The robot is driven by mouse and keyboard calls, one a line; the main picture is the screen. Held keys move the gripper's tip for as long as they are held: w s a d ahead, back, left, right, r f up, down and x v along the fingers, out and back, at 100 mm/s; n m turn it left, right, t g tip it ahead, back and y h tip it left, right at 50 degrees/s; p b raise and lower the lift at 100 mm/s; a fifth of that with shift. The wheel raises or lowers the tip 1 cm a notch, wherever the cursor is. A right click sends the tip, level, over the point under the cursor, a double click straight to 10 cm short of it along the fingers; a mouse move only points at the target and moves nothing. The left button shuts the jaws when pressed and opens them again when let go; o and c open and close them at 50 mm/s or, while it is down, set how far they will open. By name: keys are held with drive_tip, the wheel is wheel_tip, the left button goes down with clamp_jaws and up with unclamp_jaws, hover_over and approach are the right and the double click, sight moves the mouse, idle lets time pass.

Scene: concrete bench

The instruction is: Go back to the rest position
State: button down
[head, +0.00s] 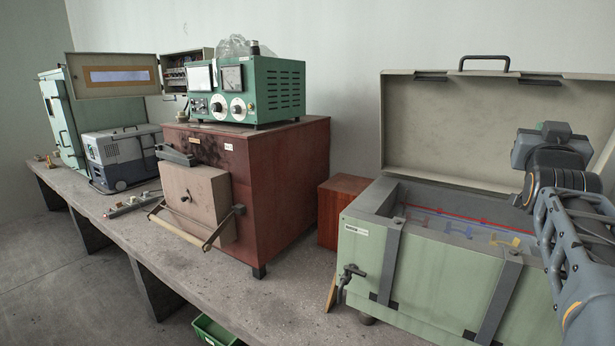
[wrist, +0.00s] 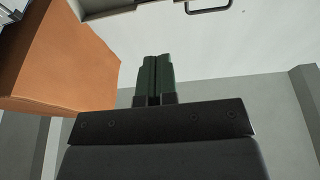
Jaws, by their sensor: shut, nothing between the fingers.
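My gripper (wrist: 156,62) shows in the wrist view with its two dark green fingers pressed together and nothing between them. In the head view my arm comes in from the right, and its wrist end is raised above the right part of the open pale green chest (head: 425,268). The fingers cannot be made out clearly there. The chest's lid (head: 440,125) stands open against the wall. Inside the chest, red, blue and yellow shapes show, partly hidden by the front wall and my arm.
A red-brown furnace box (head: 290,185) with a green instrument (head: 280,92) on top stands mid-bench (head: 290,295). A small wooden box (head: 335,205) sits beside the chest. A cooler (head: 125,155) and a green cabinet (head: 65,125) stand left. A green crate (head: 212,331) is below the bench.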

drive_tip(key=s+a+f+n+g+y, duration=0.1)
drive_tip(key=a+f+g+y, duration=0.35)
drive_tip(key=f, duration=0.85)
drive_tip(key=s+a+f+n+g+y, duration=0.1)
drive_tip(key=a+f+g+y, duration=0.4)
drive_tip(key=f, duration=0.9)
drive_tip(key=s+a+f+n+g+y, duration=0.1)
drive_tip(key=s+a+f+n+g, duration=0.1)
drive_tip(key=s+a+f, duration=0.4)
drive_tip(key=s+a+f+n+g+y, duration=0.1)
drive_tip(key=s+a+f+n+g, duration=0.1)
drive_tip(key=s+a+f, duration=0.4)
drive_tip(key=s+a+g, duration=0.1)
drive_tip(key=a, duration=0.3)
drive_tip(key=shift+a+f+n, duration=0.25)
drive_tip(key=shift+a+n, duration=0.15)
drive_tip(key=shift+w, duration=0.1)
